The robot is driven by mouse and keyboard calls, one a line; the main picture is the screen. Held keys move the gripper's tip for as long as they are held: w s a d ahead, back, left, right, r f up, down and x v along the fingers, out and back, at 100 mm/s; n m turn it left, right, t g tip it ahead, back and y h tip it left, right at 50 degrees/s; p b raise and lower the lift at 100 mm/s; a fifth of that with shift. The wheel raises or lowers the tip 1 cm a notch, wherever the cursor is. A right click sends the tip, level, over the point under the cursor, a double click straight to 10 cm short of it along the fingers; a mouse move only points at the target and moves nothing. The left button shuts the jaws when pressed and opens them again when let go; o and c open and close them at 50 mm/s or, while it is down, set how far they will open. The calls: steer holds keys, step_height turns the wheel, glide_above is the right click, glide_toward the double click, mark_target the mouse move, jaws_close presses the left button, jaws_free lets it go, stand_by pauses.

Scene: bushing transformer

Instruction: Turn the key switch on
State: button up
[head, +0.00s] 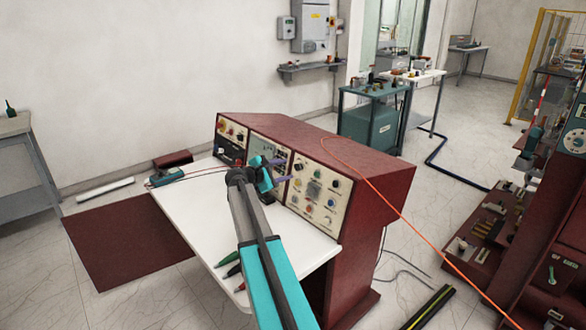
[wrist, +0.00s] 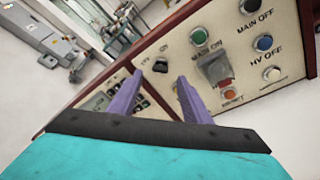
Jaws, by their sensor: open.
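A maroon control console (head: 350,160) stands in the middle of the head view, with cream panels of switches on its sloped front. In the wrist view its right panel (wrist: 240,25) is close and tilted. A small black switch (wrist: 161,66) near that panel's left edge looks like the key switch, but its key shape is too small to be sure of. My gripper (head: 285,170) is in front of the console. In the wrist view my gripper (wrist: 160,84) has its two purple fingers apart and empty, with the black switch just beyond and between the tips; contact cannot be told.
A green button (wrist: 199,35) and a red-orange switch (wrist: 226,86) sit right of the fingers. The console's white desktop (head: 195,205) holds a teal tool (head: 166,177) and probes. An orange cable (head: 405,225) runs over the console to the right.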

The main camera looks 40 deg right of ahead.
mark_target(296, 167)
steer(key=p+x, duration=0.1)
steer(key=x, duration=0.5)
steer(key=shift+d, duration=0.3)
steer(key=shift+f, duration=0.1)
steer(key=c, duration=1)
steer(key=shift+a, duration=0.15)
steer(key=shift+c, duration=0.2)
